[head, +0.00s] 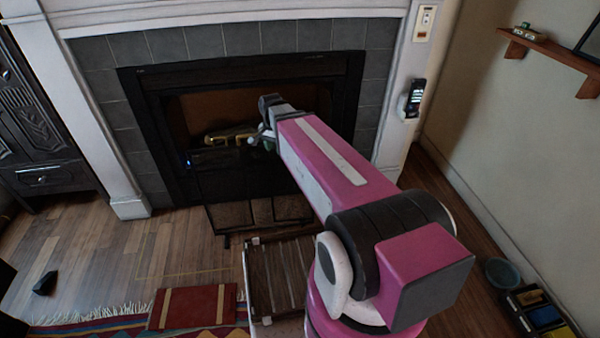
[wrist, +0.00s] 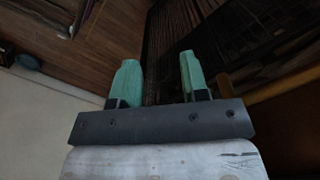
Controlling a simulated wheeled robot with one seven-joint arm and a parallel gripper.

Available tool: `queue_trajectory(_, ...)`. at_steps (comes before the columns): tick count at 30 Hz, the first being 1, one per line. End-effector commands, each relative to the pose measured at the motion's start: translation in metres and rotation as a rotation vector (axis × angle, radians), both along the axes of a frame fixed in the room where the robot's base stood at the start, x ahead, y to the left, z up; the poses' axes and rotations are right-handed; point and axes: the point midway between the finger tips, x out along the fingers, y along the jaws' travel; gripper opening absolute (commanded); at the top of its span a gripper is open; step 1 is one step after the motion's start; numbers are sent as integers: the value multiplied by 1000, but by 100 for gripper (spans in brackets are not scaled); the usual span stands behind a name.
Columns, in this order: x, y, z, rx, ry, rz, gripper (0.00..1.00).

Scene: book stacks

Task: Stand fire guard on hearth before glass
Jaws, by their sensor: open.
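The fire guard (head: 257,214) is a dark mesh panel in a thin frame, upright on the floor in front of the black fireplace in the head view. A brass handle (head: 232,139) shows near its top. Dark mesh also fills the upper right of the wrist view (wrist: 235,45). The dark glass opening (head: 330,105) of the fireplace is behind, partly hidden by my arm. My gripper (head: 266,143) is just right of the brass handle, its tips small in the head view. In the wrist view its two green fingers (wrist: 160,75) are apart, with nothing clearly held between them.
A slatted wooden rack (head: 278,285) stands in front of the guard. A red board (head: 193,307) lies on the patterned rug (head: 110,322). A thin yellow outline marks the floor left of the rack. A bowl (head: 503,273) and bin (head: 540,312) are at right.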

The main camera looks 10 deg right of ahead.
Motion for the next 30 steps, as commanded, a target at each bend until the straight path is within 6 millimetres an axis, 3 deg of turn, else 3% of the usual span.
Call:
queue_trajectory(1,-21,-15,-11,1,5,87,41)
queue_trajectory(6,-61,-51,-40,3,3,400,41)
queue_trajectory(12,-91,-74,-60,4,1,644,41)
queue_trajectory(30,-96,-79,-64,4,-1,718,41)
